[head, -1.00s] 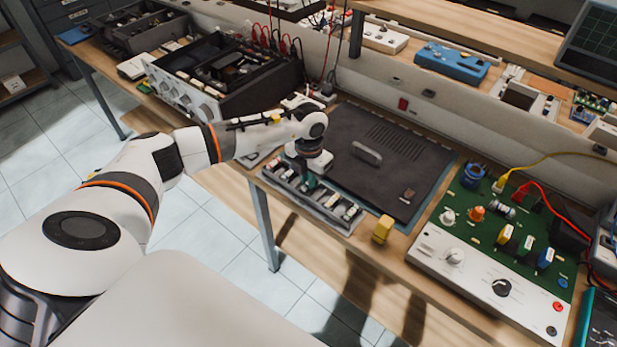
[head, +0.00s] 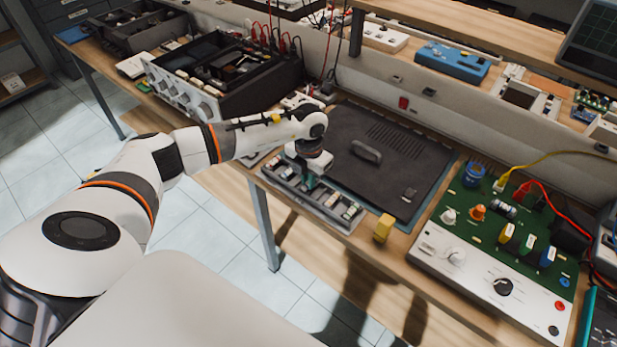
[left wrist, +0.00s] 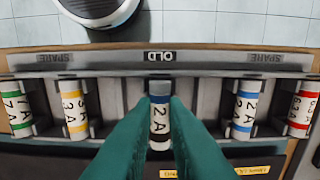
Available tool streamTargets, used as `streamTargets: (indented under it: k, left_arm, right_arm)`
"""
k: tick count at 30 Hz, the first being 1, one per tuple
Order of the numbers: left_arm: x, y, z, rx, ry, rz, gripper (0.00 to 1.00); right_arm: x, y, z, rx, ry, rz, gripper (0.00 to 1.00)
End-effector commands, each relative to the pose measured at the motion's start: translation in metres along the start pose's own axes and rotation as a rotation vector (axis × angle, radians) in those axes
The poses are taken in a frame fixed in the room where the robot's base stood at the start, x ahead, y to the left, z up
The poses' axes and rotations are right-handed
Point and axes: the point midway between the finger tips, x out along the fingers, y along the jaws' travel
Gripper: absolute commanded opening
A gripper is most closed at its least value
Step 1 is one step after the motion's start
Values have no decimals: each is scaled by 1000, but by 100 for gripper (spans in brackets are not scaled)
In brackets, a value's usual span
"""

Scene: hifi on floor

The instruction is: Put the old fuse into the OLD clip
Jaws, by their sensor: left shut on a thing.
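In the left wrist view the fuse is lined up with the middle clip, marked OLD (left wrist: 160,57). The fingers hide much of that clip, so I cannot tell whether the fuse is fully seated. In the head view the left gripper (head: 308,180) is over the grey fuse tray (head: 328,222) at the bench's front edge. My right gripper is not in view.
Fuses with yellow (left wrist: 72,110) and blue (left wrist: 244,109) bands flank the middle clip; green and red ones sit farther out. A dark panel with a handle (head: 366,151) lies behind the tray. A yellow block (head: 383,228) and a green circuit board (head: 520,240) are to the right.

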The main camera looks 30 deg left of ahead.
Motion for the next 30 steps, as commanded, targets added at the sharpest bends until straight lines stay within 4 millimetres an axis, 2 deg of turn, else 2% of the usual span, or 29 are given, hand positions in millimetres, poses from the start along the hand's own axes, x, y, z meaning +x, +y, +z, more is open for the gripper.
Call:
streamTargets:
  k: [30]
  left_arm:
    - [10, 0, 0, 0, 0, 0, 0]
  right_arm:
    - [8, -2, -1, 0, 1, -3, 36]
